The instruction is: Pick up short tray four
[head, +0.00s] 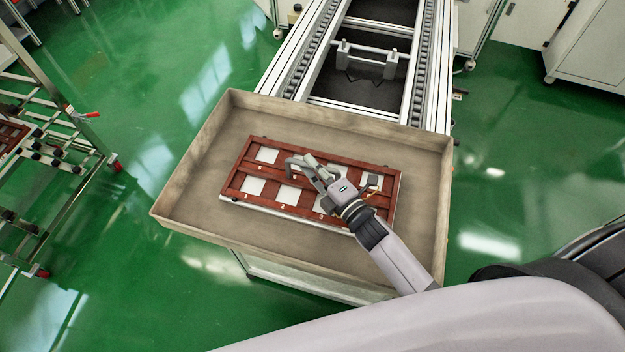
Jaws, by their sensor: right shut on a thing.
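A red-brown tray (233,178) with two rows of numbered compartments lies inside a shallow beige bin, with a pale board under its front edge. White squares show in several compartments; the numbers 1 and 2 are readable in the front row. My right gripper (296,165) reaches over the tray from the lower right and is shut at its middle bar. The exact contact of the fingertips is hard to see. The gripper and wrist hide part of the right compartments. No label marks this as short tray four. My left gripper is not in view.
The beige bin (186,175) has raised walls around the tray. A conveyor (420,65) with rails and a grey crossbar starts behind it. A metal rack (50,135) with another red-brown tray stands at the left. Open green floor lies on both sides.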

